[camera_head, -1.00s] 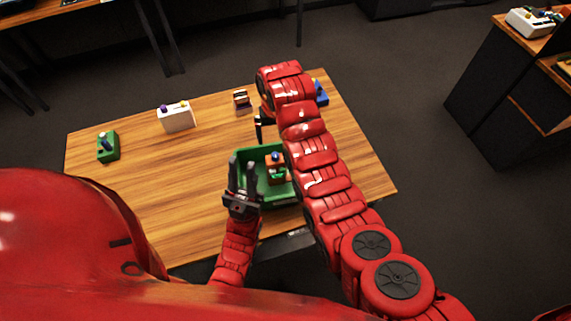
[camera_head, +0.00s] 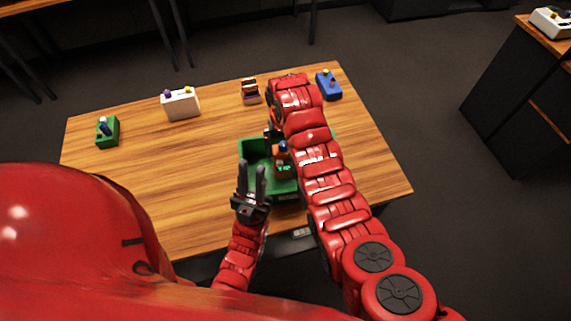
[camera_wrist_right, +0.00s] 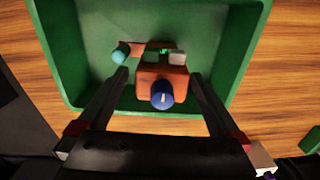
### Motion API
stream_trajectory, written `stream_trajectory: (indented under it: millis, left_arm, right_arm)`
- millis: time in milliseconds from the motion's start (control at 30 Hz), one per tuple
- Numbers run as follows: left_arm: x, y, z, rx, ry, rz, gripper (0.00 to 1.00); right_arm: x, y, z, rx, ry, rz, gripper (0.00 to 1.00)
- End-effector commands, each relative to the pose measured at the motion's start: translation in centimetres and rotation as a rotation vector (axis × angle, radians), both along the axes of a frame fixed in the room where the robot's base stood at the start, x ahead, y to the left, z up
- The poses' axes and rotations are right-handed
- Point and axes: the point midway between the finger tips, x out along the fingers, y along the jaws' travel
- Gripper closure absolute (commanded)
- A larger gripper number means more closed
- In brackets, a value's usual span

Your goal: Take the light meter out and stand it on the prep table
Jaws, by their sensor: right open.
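The light meter, as I take it, is an orange-brown box (camera_wrist_right: 172,88) with a blue knob, a small green display and a pale button; a teal knob shows beside it. It sits inside a green tray (camera_wrist_right: 75,60). In the head view the light meter (camera_head: 283,164) is partly covered by my right arm. In the right wrist view my right gripper (camera_wrist_right: 158,76) is open, its fingers on either side of the box with gaps, not closed on it. My left gripper (camera_head: 252,182) is open and empty at the tray's near left. The wooden table (camera_head: 190,175) carries the tray.
Along the table's far side stand a green device (camera_head: 108,132), a white box (camera_head: 181,104), a small brown device (camera_head: 250,92) and a blue device (camera_head: 328,86). The table's left middle is clear. A dark cabinet (camera_head: 520,110) stands at the right.

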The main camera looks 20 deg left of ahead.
Motion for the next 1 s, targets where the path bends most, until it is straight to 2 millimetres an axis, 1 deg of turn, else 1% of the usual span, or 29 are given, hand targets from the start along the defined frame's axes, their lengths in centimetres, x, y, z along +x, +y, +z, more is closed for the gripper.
stream_trajectory:
  millis: [167, 333, 400, 600, 967, 1000]
  left_arm:
    - [0.0, 0.0, 1.4, 0.000, 0.001, 0.000, 0.72]
    - [0.0, 0.0, 2.9, 0.000, 0.001, 0.000, 0.72]
    - [0.0, 0.0, 2.8, 0.000, 0.001, 0.000, 0.72]
    - [0.0, 0.0, 3.1, 0.000, 0.001, 0.000, 0.72]
    - [0.0, 0.0, 3.1, 0.000, 0.001, 0.000, 0.72]
    - [0.0, 0.0, 3.1, 0.000, 0.001, 0.000, 0.72]
  right_arm:
    - [-0.2, 0.0, -0.9, -0.005, 0.005, 0.000, 0.00]
    - [-0.4, 0.2, -2.7, -0.004, 0.006, 0.001, 0.00]
    - [-0.2, 0.3, -3.6, -0.002, 0.004, 0.001, 0.00]
    - [-0.3, 0.2, -5.1, -0.003, 0.003, 0.001, 0.00]
    - [-0.2, 0.2, -5.4, 0.000, 0.001, 0.001, 0.00]
    - [-0.2, 0.2, -5.4, 0.000, 0.001, 0.001, 0.07]
